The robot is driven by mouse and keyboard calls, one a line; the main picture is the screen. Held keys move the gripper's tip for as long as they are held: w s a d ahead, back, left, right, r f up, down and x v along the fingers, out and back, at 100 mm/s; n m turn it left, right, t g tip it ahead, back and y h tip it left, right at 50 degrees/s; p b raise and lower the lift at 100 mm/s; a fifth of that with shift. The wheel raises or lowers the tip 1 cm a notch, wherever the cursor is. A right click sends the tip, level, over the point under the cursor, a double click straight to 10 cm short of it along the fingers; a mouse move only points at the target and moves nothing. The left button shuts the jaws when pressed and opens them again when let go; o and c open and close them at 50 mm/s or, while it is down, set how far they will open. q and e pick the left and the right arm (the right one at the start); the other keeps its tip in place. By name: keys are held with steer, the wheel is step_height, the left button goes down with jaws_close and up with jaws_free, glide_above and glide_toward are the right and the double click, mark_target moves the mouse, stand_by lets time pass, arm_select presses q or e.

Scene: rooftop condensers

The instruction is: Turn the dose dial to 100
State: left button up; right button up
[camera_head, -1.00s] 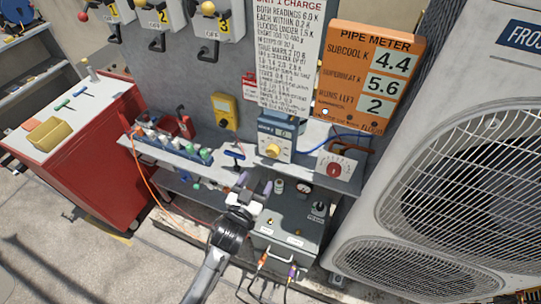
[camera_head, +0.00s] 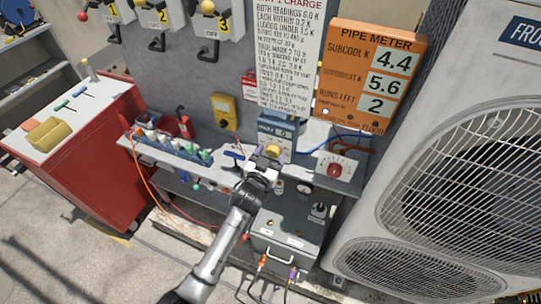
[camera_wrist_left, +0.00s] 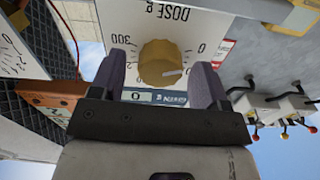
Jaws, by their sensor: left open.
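The dose dial is a yellow knob (camera_head: 273,151) on the front of a blue-and-white box (camera_head: 276,128) on the shelf. In the left wrist view the dial (camera_wrist_left: 160,62) faces me under the "DOSE g" label, with the picture upside down. A pale mark on the dial points to the picture's right, slightly down. A small display (camera_wrist_left: 137,96) seems to read 0. My left gripper (camera_head: 270,162) is open in front of the dial. In the wrist view its purple fingers (camera_wrist_left: 160,78) stand either side of the dial, with visible gaps. My right gripper is not in view.
A box with a red knob (camera_head: 334,170) stands right of the dose box. A grey case (camera_head: 285,232) sits below. A large condenser (camera_head: 440,180) fills the right.

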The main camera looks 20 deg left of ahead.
arm_select(q)
steer(key=shift+c, duration=0.2)
steer(key=c, duration=0.9)
